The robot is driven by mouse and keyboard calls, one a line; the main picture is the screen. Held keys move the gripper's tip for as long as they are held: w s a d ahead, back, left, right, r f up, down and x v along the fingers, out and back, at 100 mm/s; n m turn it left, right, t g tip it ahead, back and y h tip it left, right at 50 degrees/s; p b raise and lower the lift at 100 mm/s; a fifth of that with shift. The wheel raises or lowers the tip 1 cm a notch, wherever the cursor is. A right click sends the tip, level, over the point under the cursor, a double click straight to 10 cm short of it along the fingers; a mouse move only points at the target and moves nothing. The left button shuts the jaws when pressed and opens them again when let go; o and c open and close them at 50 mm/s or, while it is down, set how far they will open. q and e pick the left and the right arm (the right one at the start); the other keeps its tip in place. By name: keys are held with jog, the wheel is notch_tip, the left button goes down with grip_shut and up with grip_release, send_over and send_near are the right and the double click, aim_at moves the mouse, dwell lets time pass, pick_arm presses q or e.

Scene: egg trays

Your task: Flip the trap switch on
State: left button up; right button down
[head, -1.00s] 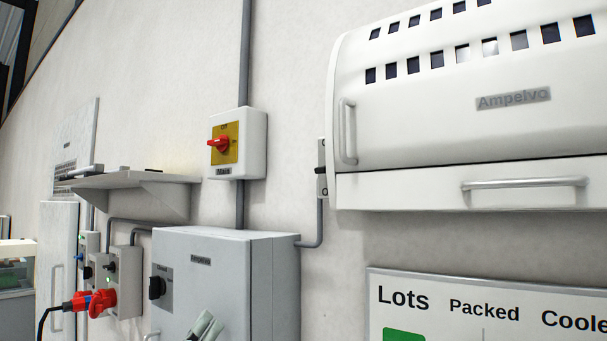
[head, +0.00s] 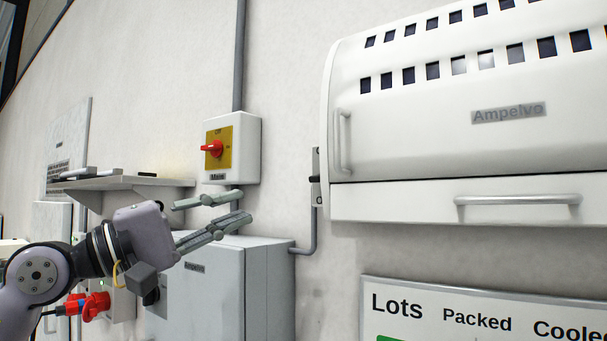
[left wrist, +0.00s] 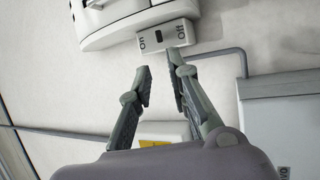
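The trap switch (head: 317,182) is a narrow pale plate with a small black toggle on the wall, at the left edge of the white Ampelvo housing (head: 400,150). In the left wrist view the switch (left wrist: 151,43) shows "On" and "Off" at its two ends, with the dark toggle between them. Which way the toggle is set is too small to tell. My left gripper (head: 245,205) is open and empty, left of the switch and apart from it. In the left wrist view its fingertips (left wrist: 159,64) point towards the switch. My right gripper is not in view.
A red rotary switch on a yellow plate, in a white Main box (head: 247,150), is above my left fingers. A grey cabinet (head: 268,290) stands below them. A shelf (head: 125,185) is at left. A "Lots" board (head: 480,290) hangs at lower right. Bare wall lies beside the switch.

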aim_at(312, 181)
pick_arm(q)
jog(key=p+x, duration=0.5)
jog(key=x, duration=0.7)
jog(key=shift+r, duration=0.2)
jog(key=shift+w+d+p, duration=0.2)
jog(key=shift+d+p, duration=0.15)
jog(key=shift+d, duration=0.2)
grip_shut()
